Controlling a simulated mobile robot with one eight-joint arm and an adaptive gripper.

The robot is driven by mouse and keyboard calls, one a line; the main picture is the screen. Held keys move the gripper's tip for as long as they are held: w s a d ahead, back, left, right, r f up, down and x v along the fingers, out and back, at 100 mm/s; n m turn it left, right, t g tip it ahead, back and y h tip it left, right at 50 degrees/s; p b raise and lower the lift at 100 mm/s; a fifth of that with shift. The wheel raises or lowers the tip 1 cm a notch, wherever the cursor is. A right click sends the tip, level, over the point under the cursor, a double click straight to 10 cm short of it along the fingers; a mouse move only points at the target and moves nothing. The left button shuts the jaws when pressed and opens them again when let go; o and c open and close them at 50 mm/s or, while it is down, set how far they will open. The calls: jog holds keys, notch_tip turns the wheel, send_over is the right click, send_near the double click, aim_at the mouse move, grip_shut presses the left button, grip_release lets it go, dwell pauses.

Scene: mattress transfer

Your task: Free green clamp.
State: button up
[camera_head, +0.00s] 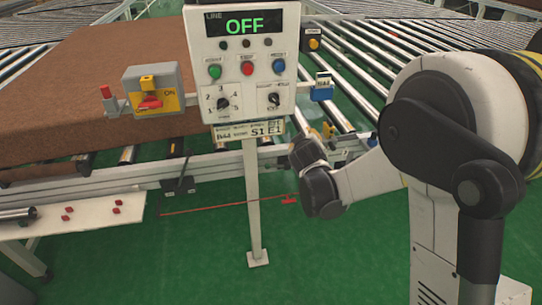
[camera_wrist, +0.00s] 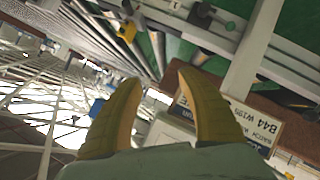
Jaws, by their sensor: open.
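I cannot make out a green clamp for certain in either view. In the head view my gripper (camera_head: 328,130) is beyond the control post, beside the roller conveyor's near rail, and is partly hidden by my own wrist. In the wrist view its two yellow ribbed fingers (camera_wrist: 159,77) stand apart with nothing between their tips. A yellow block (camera_wrist: 112,29) with a dark part is at the upper left.
A control panel (camera_head: 240,55) reading OFF stands on a white post (camera_head: 253,200). A grey-yellow switch box (camera_head: 151,90) has a red handle. A brown mattress (camera_head: 110,65) lies on the rollers at left. A white shelf (camera_head: 90,225) holds several red pieces. Green floor is open in front.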

jog(key=w+a+f+n+t+y+b, duration=0.1)
jog(key=w+a+f+n, duration=0.1)
jog(key=a+f, duration=0.3)
jog(key=w+a+f+n+t+b, duration=0.1)
jog(key=w+a+f, duration=0.1)
jog(key=f, duration=0.6)
jog(key=n+y, duration=0.1)
jog(key=n, duration=0.1)
send_near(268, 168)
jog(key=x, duration=1)
jog(key=shift+w+a+f, duration=0.1)
jog(key=shift+w, duration=0.05)
jog(key=shift+w+b, duration=0.35)
jog(key=shift+w, duration=0.15)
grip_shut()
jog(key=shift+s, duration=0.1)
